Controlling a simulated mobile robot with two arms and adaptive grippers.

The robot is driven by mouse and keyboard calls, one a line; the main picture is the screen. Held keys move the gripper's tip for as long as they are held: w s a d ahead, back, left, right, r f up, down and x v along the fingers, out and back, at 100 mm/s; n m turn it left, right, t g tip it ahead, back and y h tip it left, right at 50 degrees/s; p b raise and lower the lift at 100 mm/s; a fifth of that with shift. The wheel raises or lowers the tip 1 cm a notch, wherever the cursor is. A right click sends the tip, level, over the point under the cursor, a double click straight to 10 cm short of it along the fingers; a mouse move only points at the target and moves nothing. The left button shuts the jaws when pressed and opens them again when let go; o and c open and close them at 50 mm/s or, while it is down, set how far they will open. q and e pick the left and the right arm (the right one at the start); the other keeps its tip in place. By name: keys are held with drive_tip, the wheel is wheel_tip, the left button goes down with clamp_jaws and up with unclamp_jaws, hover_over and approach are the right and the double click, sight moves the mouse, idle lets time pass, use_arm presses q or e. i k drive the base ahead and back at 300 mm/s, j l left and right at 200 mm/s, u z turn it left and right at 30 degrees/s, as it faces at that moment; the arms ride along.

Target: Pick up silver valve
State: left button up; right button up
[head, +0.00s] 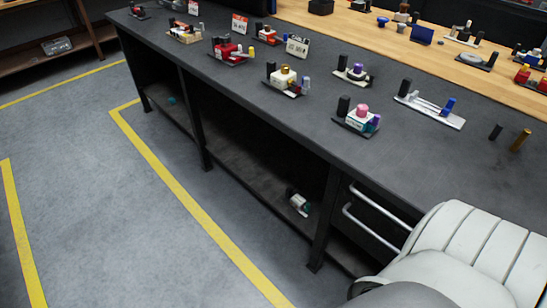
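No valve is plainly marked as the silver one. A silver-grey flat assembly (431,108) with a black post and a blue part lies on the dark bench top at the right. A pale grey cylindrical piece (298,202) with a dark end and some teal lies on the lower shelf under the bench; it may be a valve, but it is too small to tell. Neither of my grippers is in view, so nothing shows in them.
The dark bench (255,100) carries several small valve assemblies, including a white one with a pink knob (361,109), and small signs. Two dark and brass pins (521,140) stand at the right. A wooden table (345,25) is behind. Grey floor with yellow lines (175,180) is clear.

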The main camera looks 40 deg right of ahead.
sight(296, 201)
drive_tip(key=i+j+z, duration=0.1)
drive_tip(key=i+z, duration=0.15)
drive_tip(key=i, duration=0.25)
drive_tip(key=i+j+z, duration=0.25)
drive_tip(key=i, duration=0.25)
drive_tip(key=i+j+z, duration=0.25)
drive_tip(key=i, duration=0.25)
